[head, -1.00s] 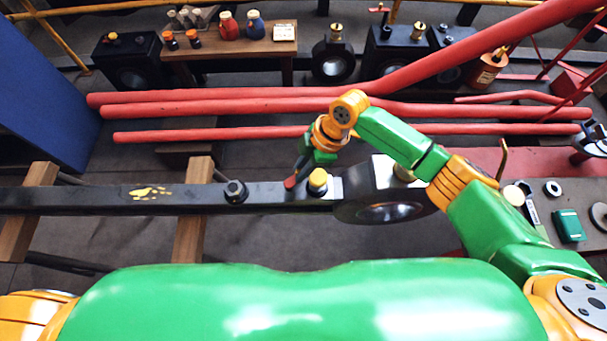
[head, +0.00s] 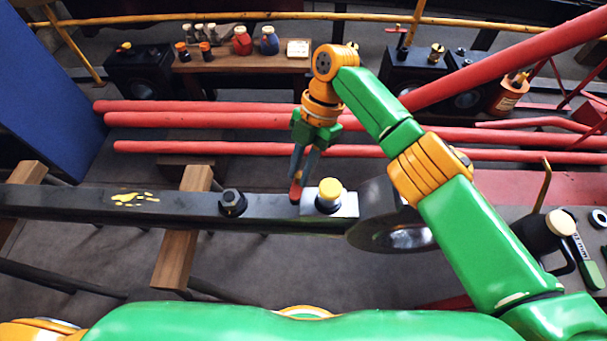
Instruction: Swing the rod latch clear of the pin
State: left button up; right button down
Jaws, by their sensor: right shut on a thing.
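The dark rod (head: 165,210) runs across the left and middle of the head view, with a bright end block by the round bearing eye (head: 407,240). The pin (head: 330,190) has a yellow top and stands upright on that block. The small red rod latch (head: 295,194) is just left of the pin, at the far edge of the rod; a gap shows between its red part and the yellow top. My right gripper (head: 298,183) points down and is shut on the latch, its fingers hiding part of it. My left gripper is out of view.
A dark nut (head: 232,203) sits on the rod left of the latch. Wooden supports (head: 180,240) cross under the rod. Long red pipes (head: 210,120) run behind my right gripper. A bench (head: 240,62) with jars stands at the back. A dark oil can (head: 545,235) is at right.

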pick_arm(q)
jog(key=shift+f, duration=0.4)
pick_arm(e)
jog(key=shift+a+n, duration=0.1)
jog(key=shift+n, duration=0.2)
jog(key=c, duration=0.8)
grip_release()
jog(key=shift+o, duration=0.2)
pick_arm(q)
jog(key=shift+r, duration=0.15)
pick_arm(e)
jog(key=shift+r, duration=0.1)
